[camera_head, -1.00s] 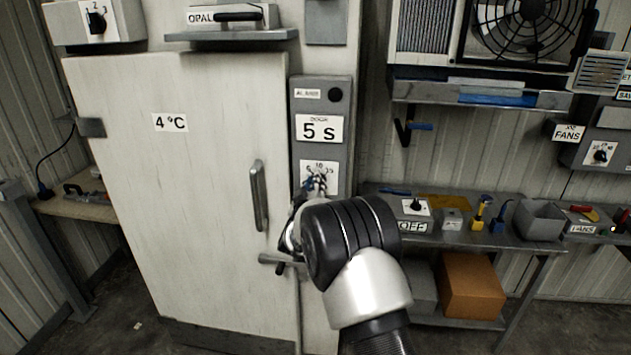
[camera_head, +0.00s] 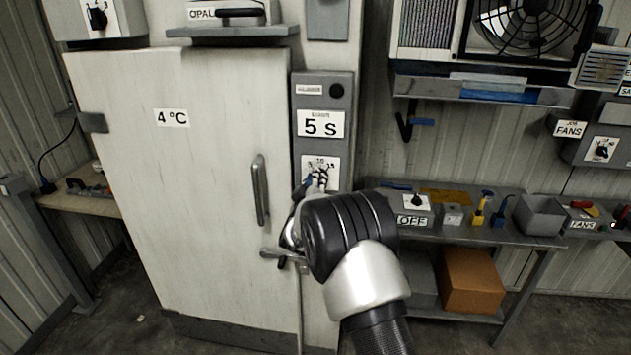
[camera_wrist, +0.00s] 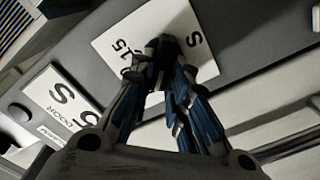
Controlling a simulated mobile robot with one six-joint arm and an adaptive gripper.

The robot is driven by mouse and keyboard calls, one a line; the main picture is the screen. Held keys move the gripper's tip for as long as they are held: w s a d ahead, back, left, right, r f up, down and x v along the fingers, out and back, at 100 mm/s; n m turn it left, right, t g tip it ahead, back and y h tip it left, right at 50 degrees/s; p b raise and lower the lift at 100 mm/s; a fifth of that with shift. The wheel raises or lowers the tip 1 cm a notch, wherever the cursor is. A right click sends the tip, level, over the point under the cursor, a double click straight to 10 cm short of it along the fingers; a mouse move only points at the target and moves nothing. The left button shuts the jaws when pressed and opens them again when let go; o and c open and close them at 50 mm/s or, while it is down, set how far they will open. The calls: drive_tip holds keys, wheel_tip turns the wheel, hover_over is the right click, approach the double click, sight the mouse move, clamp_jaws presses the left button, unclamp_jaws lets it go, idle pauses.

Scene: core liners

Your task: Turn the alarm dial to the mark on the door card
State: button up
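The alarm dial's white scale plate (camera_head: 333,174) is on the grey panel right of the cold-room door. It shows a 10 and a 15 in the head view; the wrist view shows the plate (camera_wrist: 115,45) upside down, with 15 and S readable. The door card (camera_head: 320,124), reading "DOOR 5 S", is just above it and also shows in the wrist view (camera_wrist: 62,98). My gripper (camera_head: 320,176) is at the plate. In the wrist view its fingertips (camera_wrist: 166,48) are close together around the dark knob, which they mostly hide. The dial's pointer direction is hidden.
The white door (camera_head: 200,215) carries a "4 °C" label (camera_head: 171,118) and a handle (camera_head: 260,190); a latch lever (camera_head: 285,256) is below my gripper. A workbench (camera_head: 520,238) with small devices stands right. Another dial (camera_head: 97,16) is top left.

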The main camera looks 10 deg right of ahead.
drive_tip(key=o, duration=0.4)
drive_tip(key=v, duration=1.2)
drive_tip(key=shift+r, duration=0.1)
